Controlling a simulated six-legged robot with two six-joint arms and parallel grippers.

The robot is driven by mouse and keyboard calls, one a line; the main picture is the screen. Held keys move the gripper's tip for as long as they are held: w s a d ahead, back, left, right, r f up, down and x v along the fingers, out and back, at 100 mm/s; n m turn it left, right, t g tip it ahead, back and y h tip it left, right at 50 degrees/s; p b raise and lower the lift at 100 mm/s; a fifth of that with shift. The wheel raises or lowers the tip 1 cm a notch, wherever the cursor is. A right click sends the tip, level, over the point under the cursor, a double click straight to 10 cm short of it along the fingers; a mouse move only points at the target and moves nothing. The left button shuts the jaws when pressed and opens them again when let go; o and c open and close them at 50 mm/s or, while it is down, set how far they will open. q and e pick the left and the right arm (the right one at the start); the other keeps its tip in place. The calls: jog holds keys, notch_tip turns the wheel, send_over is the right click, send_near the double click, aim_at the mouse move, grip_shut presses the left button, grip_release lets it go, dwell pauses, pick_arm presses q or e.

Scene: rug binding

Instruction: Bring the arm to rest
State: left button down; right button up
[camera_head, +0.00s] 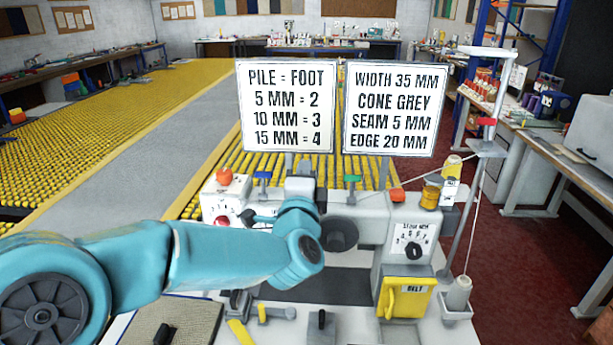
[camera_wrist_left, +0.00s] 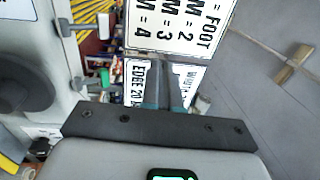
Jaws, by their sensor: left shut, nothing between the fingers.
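My left arm (camera_head: 210,255) is teal and comes in from the left in the head view. It reaches across to the front of the sewing machine (camera_head: 365,225), with its wrist in front of the machine's left part. The wrist hides the left gripper's fingers there. In the left wrist view the left gripper (camera_wrist_left: 168,95) is shut and empty, pointing towards the two lettered signs. No contact with the machine can be made out. My right gripper is not in view.
The pile-and-foot sign (camera_head: 287,105) and the width sign (camera_head: 395,108) stand above the machine. A yellow belt cover (camera_head: 405,300) is at its front right. A thread stand (camera_head: 488,148) rises at the right. A rug piece (camera_head: 185,318) lies at front left.

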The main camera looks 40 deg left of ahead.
pick_arm(q)
jog(key=shift+s+d+r, duration=0.1)
jog(key=shift+s+r, duration=0.15)
jog(key=shift+s, duration=0.2)
jog(key=shift+d, duration=0.15)
